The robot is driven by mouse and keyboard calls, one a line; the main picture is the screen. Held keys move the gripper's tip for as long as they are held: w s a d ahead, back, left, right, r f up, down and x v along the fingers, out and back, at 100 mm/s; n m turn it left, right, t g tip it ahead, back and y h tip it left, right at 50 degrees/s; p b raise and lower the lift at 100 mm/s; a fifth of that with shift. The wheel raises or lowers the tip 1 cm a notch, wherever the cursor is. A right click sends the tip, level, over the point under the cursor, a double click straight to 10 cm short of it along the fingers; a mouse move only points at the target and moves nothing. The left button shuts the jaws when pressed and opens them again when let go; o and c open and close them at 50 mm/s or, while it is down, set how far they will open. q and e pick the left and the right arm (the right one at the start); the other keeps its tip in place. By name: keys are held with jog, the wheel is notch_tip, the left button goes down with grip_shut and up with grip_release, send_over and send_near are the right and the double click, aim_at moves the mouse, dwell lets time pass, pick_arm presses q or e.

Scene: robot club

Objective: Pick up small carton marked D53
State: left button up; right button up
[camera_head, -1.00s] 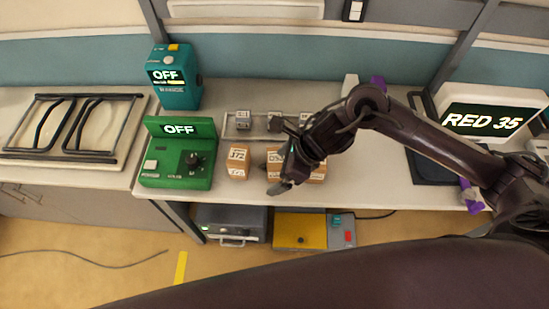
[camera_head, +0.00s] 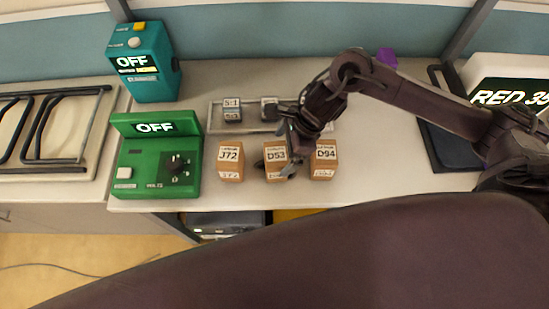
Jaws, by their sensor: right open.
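The small carton marked D53 (camera_head: 275,158) is a brown box with a white label. It stands on the light bench between the carton marked J72 (camera_head: 230,161) and the carton marked D94 (camera_head: 325,159). My right gripper (camera_head: 288,160) is open, with its fingers pointing down at the right side of the D53 carton and partly covering it. I cannot tell whether the fingers touch it. My left gripper is not in view.
A green box reading OFF (camera_head: 157,157) stands left of the cartons, with a teal device (camera_head: 146,65) behind it. A shallow tray (camera_head: 217,119) with small grey blocks lies behind the cartons. A screen reading RED 35 (camera_head: 510,93) stands at the right.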

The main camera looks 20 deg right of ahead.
jog(key=shift+s+a+f, duration=0.15)
jog(key=shift+a+f, duration=0.1)
jog(key=shift+f, duration=0.05)
jog(key=p+x, duration=0.2)
jog(key=x, duration=0.2)
jog(key=shift+s+f, duration=0.1)
jog(key=shift+f, duration=0.15)
jog(key=shift+a+f, duration=0.15)
jog(key=shift+f, duration=0.15)
jog(key=c, duration=1.2)
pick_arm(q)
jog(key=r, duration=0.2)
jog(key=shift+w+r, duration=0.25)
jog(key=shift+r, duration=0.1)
pick_arm(e)
jog(key=shift+r, duration=0.15)
